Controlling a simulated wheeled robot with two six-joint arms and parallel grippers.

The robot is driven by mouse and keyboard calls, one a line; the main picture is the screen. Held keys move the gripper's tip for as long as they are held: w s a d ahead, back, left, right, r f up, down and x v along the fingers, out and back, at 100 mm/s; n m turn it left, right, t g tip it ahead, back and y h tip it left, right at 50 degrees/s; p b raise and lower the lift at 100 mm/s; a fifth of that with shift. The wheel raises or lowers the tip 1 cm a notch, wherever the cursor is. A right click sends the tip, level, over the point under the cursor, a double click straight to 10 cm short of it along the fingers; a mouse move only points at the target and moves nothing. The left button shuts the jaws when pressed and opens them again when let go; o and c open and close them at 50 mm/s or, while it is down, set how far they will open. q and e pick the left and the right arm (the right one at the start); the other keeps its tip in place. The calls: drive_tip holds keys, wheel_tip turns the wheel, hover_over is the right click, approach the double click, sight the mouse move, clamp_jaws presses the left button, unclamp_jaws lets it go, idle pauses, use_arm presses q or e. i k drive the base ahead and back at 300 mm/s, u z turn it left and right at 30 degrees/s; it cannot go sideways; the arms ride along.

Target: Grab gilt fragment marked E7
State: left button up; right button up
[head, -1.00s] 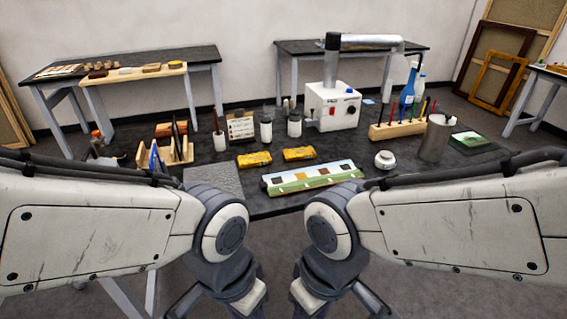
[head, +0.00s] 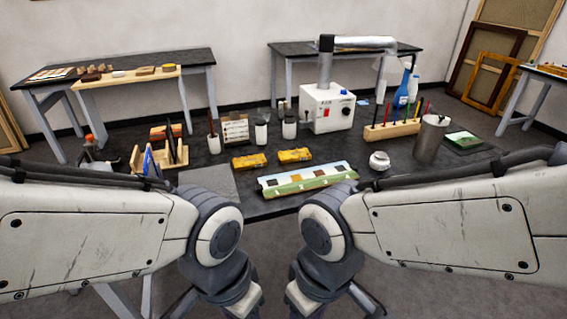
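Two gold-yellow blocks that look like gilt fragments lie on the dark worktable (head: 278,205). One gilt fragment (head: 250,161) is left of the middle, and the other gilt fragment (head: 294,155) is just right of it and slightly farther back. Their marks are too small to read, so I cannot tell which is E7. Both of my arms come in from the sides and bend downward at the bottom of the head view, in front of the table edge. My gripper fingers are out of the picture, and neither arm reaches the fragments.
A colour strip (head: 307,179) lies in front of the fragments. Jars (head: 289,128) and a white box (head: 327,107) with a duct stand behind. A wooden rack (head: 160,158) is left; a metal canister (head: 430,138) and small white jar (head: 379,161) are right.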

sight(296, 155)
drive_tip(key=z, duration=0.45)
drive_tip(key=i, duration=1.9)
drive_tip(key=u, duration=0.6)
